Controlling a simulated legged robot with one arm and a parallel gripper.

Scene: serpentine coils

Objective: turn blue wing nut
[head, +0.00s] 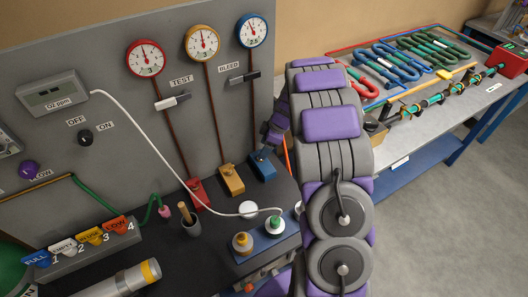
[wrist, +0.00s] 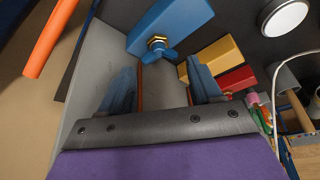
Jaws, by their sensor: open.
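The blue wing nut (wrist: 154,52) sits on a brass fitting on the end of a blue block (wrist: 172,22) in the wrist view. In the head view the blue block (head: 263,168) stands at the foot of the panel, under the blue-rimmed gauge (head: 252,31). My gripper (wrist: 161,85) is open, with its two blue fingers apart. The wing nut shows beyond the fingertips, roughly between them, and no contact shows. In the head view my arm covers part of this area, and the nut is too small to make out clearly.
A yellow block (head: 231,180) and a red block (head: 198,194) stand left of the blue one. A white cable (head: 150,142) hangs across the panel. An orange bar (wrist: 50,38) is at upper left.

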